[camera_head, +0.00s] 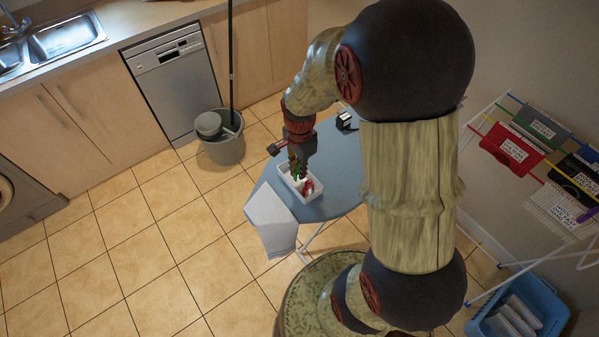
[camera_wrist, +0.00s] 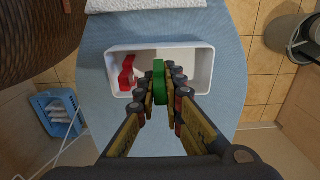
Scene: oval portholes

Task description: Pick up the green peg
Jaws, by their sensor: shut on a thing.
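My gripper (camera_wrist: 161,88) is shut on the green peg (camera_wrist: 159,72), with one finger on each side of it. The peg is in or just above the white tray (camera_wrist: 143,46); I cannot tell whether it touches the tray's floor. In the head view, my gripper (camera_head: 298,166) points down over the white tray (camera_head: 284,180), and a little of the green peg (camera_head: 297,175) shows below the fingers. A red peg (camera_wrist: 127,73) is in the tray, left of the green one in the wrist view, and apart from it.
The tray stands on a blue ironing board (camera_head: 335,160). A white cloth (camera_head: 271,222) hangs over the board's edge. A grey bucket (camera_head: 224,148) stands on the floor, a drying rack (camera_head: 530,160) and a blue basket (camera_head: 520,305) at right. The tray's right part looks empty in the wrist view.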

